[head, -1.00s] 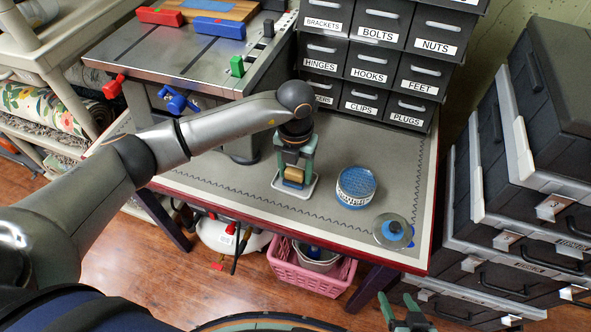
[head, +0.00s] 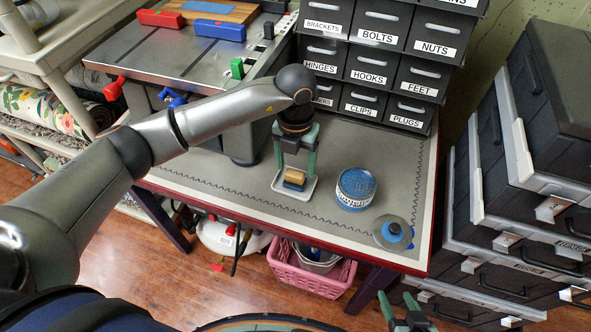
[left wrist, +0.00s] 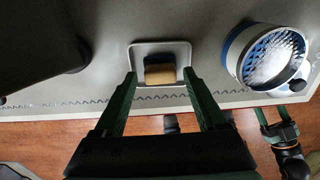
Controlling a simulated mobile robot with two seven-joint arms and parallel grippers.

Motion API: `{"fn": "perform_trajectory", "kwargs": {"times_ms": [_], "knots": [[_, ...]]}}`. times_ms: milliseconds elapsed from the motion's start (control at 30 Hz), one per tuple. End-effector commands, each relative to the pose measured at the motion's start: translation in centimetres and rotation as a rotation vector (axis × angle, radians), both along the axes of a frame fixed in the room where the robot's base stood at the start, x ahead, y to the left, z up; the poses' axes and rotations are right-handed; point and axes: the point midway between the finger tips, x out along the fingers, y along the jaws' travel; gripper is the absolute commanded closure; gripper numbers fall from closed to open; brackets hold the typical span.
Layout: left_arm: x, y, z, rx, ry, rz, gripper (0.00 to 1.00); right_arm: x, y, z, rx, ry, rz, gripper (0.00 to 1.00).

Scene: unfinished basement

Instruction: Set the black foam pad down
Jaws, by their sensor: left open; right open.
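A small block with a tan top and a dark front side (head: 292,186) lies in a shallow white tray (head: 279,189) on the workbench. The dark side may be the black foam pad; I cannot tell it apart clearly. In the left wrist view, the tan block (left wrist: 160,73) sits in the tray (left wrist: 184,50). My left gripper (head: 296,168) is open above the tray, its green fingers to either side of the block, with visible gaps. My right gripper (head: 399,301) is open and empty in front of the bench, low in the head view.
A blue-and-white round tin (head: 356,189) and a grey disc with a blue knob (head: 392,232) stand right of the tray. Labelled drawers (head: 380,66) rise behind, and a metal-topped machine (head: 175,47) stands back left. The mat (head: 235,187) left of the tray is clear.

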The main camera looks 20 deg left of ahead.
Motion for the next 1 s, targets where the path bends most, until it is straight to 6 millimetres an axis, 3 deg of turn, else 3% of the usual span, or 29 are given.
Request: {"fn": "perform_trajectory", "kwargs": {"times_ms": [200,400,1000], "knots": [[0.1,0.0,5.0,-0.001,-0.004,0.0,0.26,-0.3,-0.2,-0.2,-0.004,0.009,-0.003,0.4],[0.0,0.0,7.7,0.0,-0.001,0.0,0.26,-0.4,-0.3,-0.3,-0.004,0.01,-0.004,0.4],[0.0,0.0,8.4,0.0,0.001,0.0,0.26,-0.4,-0.3,-0.2,-0.004,0.008,-0.007,0.4]]}}
